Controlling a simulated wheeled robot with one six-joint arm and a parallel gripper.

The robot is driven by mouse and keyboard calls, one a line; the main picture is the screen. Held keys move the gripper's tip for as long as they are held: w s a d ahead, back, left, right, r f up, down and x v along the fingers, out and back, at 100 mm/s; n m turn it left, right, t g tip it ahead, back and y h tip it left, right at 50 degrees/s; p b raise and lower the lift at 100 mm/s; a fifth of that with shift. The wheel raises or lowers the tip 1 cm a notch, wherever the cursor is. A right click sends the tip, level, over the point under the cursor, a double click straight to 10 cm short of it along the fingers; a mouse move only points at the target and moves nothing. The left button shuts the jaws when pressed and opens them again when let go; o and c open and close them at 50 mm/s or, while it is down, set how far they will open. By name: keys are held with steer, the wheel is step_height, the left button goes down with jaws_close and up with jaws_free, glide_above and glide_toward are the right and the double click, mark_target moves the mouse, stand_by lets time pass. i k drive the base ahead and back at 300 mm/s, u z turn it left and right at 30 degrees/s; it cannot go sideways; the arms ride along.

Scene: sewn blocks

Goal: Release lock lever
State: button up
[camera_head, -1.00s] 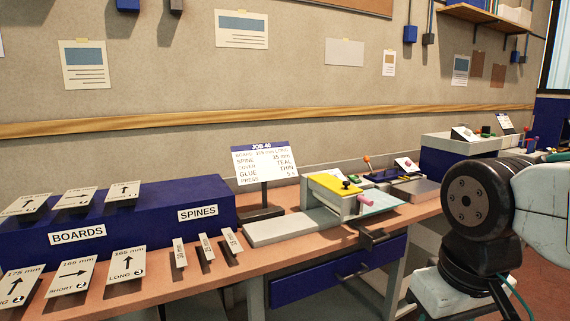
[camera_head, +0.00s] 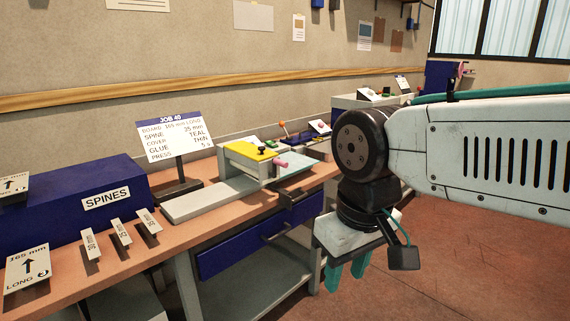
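A grey bench device with a yellow top plate (camera_head: 246,151) stands on the workbench at the middle of the view. A black knob (camera_head: 262,151) sits on the yellow plate, and a pink-knobbed lever (camera_head: 280,162) sticks out at its front right side. Behind it is a lever with an orange knob (camera_head: 283,125). I cannot tell which of these is the lock lever. My gripper (camera_head: 344,283) hangs to the right of the bench, in front of it, with two teal fingers pointing down and apart. It is empty and clear of the device.
The workbench (camera_head: 130,259) runs along the wall, with a blue drawer (camera_head: 250,249) beneath. A job sign (camera_head: 170,136) stands left of the device. A blue box marked SPINES (camera_head: 90,170) and several labelled cards stand further left. Open floor (camera_head: 460,260) lies at right.

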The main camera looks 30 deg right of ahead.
mark_target(281, 124)
steer(key=z, duration=0.9)
steer(key=i, duration=0.9)
steer(key=z, duration=0.95)
steer(key=i, duration=1.6)
steer(key=u, duration=1.25)
steer(key=i, duration=0.6)
steer(key=u, duration=0.7)
